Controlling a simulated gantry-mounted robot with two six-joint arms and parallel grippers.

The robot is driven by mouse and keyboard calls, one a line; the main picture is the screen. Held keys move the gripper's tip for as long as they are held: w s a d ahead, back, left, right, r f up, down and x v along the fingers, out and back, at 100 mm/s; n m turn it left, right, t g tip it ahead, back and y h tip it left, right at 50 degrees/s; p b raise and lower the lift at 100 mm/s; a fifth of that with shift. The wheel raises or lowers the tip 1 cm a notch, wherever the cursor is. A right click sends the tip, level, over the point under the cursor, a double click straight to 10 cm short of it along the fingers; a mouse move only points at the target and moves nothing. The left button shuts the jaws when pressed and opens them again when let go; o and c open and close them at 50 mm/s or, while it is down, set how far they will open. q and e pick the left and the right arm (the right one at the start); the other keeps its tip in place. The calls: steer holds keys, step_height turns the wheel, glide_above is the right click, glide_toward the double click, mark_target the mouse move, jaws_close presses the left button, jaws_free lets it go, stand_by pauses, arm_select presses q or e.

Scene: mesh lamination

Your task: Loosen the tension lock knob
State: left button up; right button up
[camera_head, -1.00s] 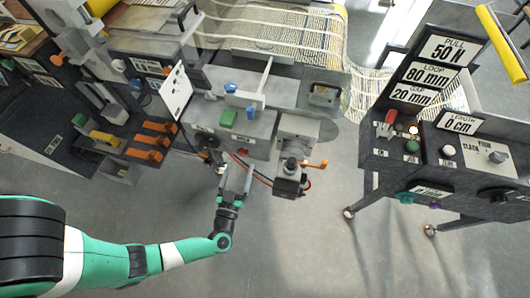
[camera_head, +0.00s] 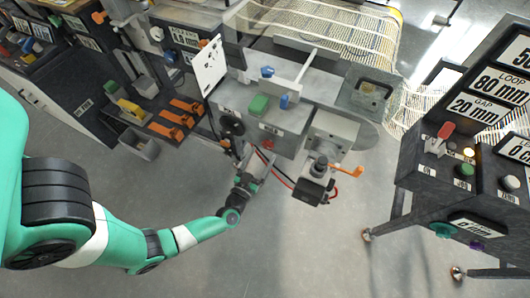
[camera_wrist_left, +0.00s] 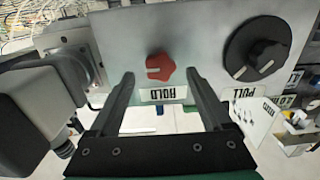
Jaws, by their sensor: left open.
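A red lobed knob (camera_wrist_left: 160,67) sits on a grey panel face above a label reading HOLD, upside down in the left wrist view. It shows small in the head view (camera_head: 268,143). A larger black dial (camera_wrist_left: 257,50), labelled PULL, is to its right; it also shows in the head view (camera_head: 231,124). My left gripper (camera_wrist_left: 160,86) is open and empty. Its fingers point at the panel, and the red knob appears between their tips. I cannot tell whether they touch it. In the head view the left gripper (camera_head: 242,160) is just below the panel. My right gripper is out of view.
A grey block with an orange lever (camera_head: 346,171) juts out right of the gripper, with a red cable (camera_head: 279,178) beside it. A white board (camera_head: 209,67) stands at upper left. A console (camera_head: 440,180) is at right. The floor below is clear.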

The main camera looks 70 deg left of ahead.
mark_target(267, 147)
arm_select(q)
steer(key=x, duration=0.3)
steer(key=shift+w+a+b, duration=0.15)
steer(key=shift+b, duration=0.2)
jaws_close()
